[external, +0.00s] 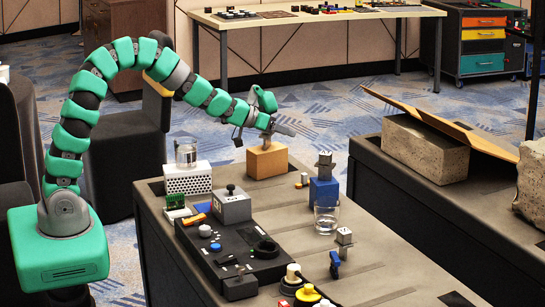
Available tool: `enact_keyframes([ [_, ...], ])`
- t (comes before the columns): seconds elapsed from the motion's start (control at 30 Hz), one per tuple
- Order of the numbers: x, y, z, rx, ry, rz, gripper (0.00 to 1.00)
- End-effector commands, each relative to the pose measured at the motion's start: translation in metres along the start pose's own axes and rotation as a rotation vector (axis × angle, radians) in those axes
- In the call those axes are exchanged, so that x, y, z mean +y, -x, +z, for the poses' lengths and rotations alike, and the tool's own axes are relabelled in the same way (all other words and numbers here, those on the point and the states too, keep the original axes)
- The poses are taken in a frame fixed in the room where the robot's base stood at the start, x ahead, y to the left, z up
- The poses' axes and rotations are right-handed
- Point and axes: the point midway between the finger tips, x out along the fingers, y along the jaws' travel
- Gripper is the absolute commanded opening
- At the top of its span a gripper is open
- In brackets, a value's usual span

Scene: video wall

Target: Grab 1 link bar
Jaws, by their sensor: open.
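My gripper (266,136) hangs at the end of my green arm, just above a tan block (267,162) near the far end of the grey table. Its dark fingers are apart. No link bar can be picked out with certainty. Any small piece on top of the tan block is too small or too hidden by the gripper to name. I cannot tell whether the fingers touch the block.
A clear cup (186,154) stands on a white perforated box (188,179) left of the tan block. A blue block (323,191) and a glass (326,216) stand to the right. A black control panel (228,250) fills the front left. A concrete block (424,148) lies farther right.

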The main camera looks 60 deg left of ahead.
Motion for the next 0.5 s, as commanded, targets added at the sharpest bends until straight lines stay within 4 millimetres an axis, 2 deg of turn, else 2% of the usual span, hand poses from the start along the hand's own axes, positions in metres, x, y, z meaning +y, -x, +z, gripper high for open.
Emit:
enact_keyframes([
  [0.03, -0.004, -0.014, 0.025, -0.016, 0.017, 0.012, 0.44],
  [0.1, -0.007, -0.027, 0.051, -0.028, 0.037, 0.029, 0.44],
  [0.23, -0.009, -0.041, 0.085, -0.041, 0.066, 0.053, 0.44],
  [0.33, -0.009, -0.047, 0.098, -0.044, 0.078, 0.064, 0.44],
  [0.5, -0.008, -0.056, 0.102, -0.042, 0.083, 0.07, 0.44],
])
